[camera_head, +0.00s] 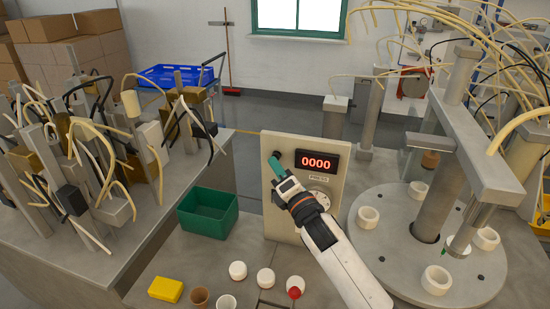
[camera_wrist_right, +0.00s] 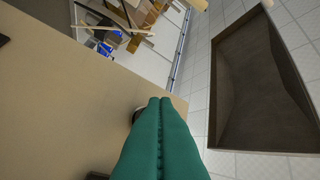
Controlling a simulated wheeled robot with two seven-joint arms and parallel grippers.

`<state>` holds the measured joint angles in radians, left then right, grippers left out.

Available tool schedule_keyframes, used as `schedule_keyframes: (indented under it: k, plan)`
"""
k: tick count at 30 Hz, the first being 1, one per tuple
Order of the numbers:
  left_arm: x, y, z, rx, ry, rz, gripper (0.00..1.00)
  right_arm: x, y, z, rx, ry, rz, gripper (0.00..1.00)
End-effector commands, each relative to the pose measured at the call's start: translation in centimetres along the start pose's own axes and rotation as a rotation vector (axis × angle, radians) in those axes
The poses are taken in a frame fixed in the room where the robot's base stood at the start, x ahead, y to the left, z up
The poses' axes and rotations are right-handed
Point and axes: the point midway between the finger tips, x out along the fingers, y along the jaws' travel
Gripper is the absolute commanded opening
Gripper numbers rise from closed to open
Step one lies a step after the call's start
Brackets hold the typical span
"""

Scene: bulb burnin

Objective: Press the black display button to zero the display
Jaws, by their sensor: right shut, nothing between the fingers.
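A beige panel (camera_head: 250,195) stands upright at the middle in the head view, with a display (camera_head: 316,162) that reads 0000 in red. The black button (camera_head: 276,154) shows as a small dark spot at the panel's upper left, just above my fingertips. My right gripper (camera_head: 274,163) has green fingers, shut and empty, with the tips at the button. In the right wrist view the shut fingers (camera_wrist_right: 160,102) lie close to the panel (camera_wrist_right: 60,110), and a dark round part (camera_wrist_right: 137,114) is half hidden behind them. I cannot tell whether they touch. My left gripper is not in view.
A green bin (camera_head: 207,228), a yellow block (camera_head: 166,289) and several small cups stand on the bench in front. A round plate (camera_head: 380,225) with white rings and a metal post is at the right. Wired fixtures crowd the left bench.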

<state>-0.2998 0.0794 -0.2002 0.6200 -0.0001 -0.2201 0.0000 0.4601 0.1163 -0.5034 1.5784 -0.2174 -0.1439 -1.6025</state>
Motion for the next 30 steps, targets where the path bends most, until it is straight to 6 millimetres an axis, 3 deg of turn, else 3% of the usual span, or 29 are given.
schedule_keyframes:
  k: [18, 30]
  plan:
    - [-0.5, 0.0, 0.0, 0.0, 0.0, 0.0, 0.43, -1.1, -0.8, 0.8, 0.002, 0.0, 0.001, 0.0]
    - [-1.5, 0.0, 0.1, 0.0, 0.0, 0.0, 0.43, -3.8, -2.8, 2.7, 0.002, -0.001, 0.0, 0.0]
